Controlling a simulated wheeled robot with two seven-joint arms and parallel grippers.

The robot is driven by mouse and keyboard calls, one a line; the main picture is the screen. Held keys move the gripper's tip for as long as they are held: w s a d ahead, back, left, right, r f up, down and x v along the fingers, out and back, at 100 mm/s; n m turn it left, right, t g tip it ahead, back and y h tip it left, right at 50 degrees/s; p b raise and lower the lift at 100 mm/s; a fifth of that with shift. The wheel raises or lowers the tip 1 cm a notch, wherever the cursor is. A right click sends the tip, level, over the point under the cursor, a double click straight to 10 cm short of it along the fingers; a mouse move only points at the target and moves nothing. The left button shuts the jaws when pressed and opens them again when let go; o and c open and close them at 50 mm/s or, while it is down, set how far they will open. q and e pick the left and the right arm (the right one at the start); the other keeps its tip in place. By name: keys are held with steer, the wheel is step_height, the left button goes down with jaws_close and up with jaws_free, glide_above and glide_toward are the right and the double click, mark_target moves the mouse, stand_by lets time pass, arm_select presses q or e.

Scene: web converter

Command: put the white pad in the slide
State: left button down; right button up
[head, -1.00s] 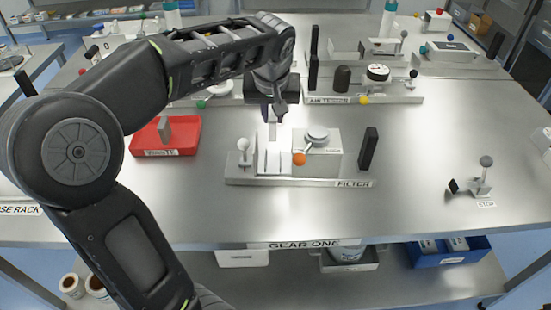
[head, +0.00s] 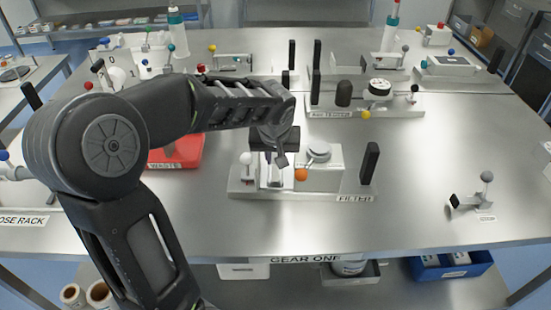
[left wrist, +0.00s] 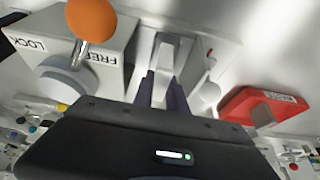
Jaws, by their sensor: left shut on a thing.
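The filter station (head: 330,194) stands on the table's near middle, with a white slide (head: 287,185) between a white ball-knob lever and a grey block with an orange knob. My left gripper (head: 274,168) points down over the slide, mostly hidden behind its own wrist. In the left wrist view the dark fingers (left wrist: 163,92) are shut on the narrow white pad (left wrist: 160,80). The pad is at the slide (left wrist: 170,45); I cannot tell whether it touches the slide floor. My right gripper is not in view.
The orange knob (left wrist: 91,19) and its block marked LOCK and FREE (left wrist: 55,45) are close beside my gripper. A red waste tray (head: 180,155) lies to the left. A black upright post (head: 369,163) stands to the right.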

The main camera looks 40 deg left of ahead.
arm_select(q)
steer(key=shift+f, duration=0.5)
steer(key=shift+f, duration=0.15)
steer(key=c, duration=1.3)
jaws_free()
steer(key=shift+c, duration=0.2)
steer(key=shift+r, duration=0.3)
steer(key=b+v, duration=0.1)
steer(key=v, duration=1)
steer(key=shift+s+r, duration=0.15)
steer(key=shift+r, duration=0.2)
